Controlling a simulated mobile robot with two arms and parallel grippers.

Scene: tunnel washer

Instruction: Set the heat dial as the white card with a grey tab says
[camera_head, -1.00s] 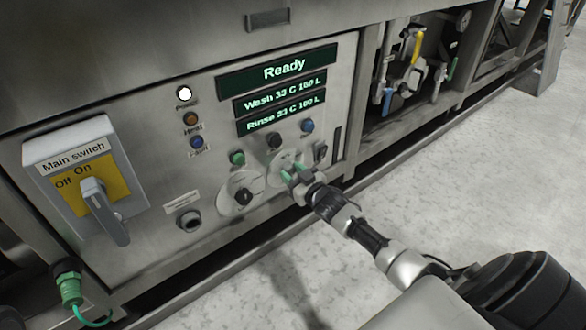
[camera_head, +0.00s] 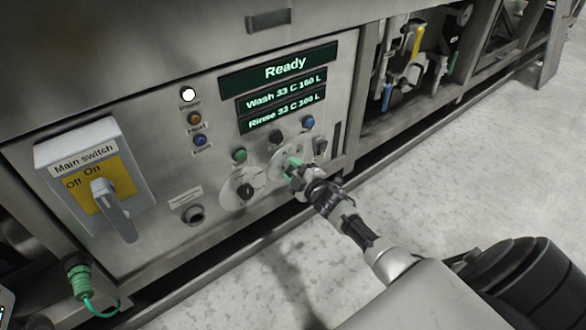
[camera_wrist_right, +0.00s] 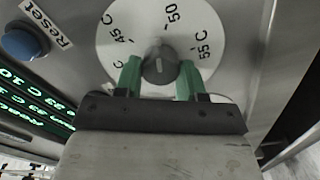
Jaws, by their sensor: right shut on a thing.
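The heat dial is a dark grey knob (camera_wrist_right: 160,65) on a round white scale plate (camera_wrist_right: 122,20), marked 45 C, 50 and 55 C in the right wrist view; another mark is cut to a "C". Its pointer seems to face roughly towards 50, but I cannot read it exactly. My right gripper (camera_wrist_right: 160,80) has its green fingers on either side of the knob, shut on it. In the head view the right gripper (camera_head: 292,170) largely covers this dial. The white card with a grey tab is not recognisable in view. My left gripper is not in view.
A second dial (camera_head: 245,190) is left of my gripper. The display (camera_head: 285,95) reads Ready, with wash and rinse lines. The main switch (camera_head: 108,205) is at left. A blue Reset button (camera_wrist_right: 25,40) is beside the dial. Open floor lies at right.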

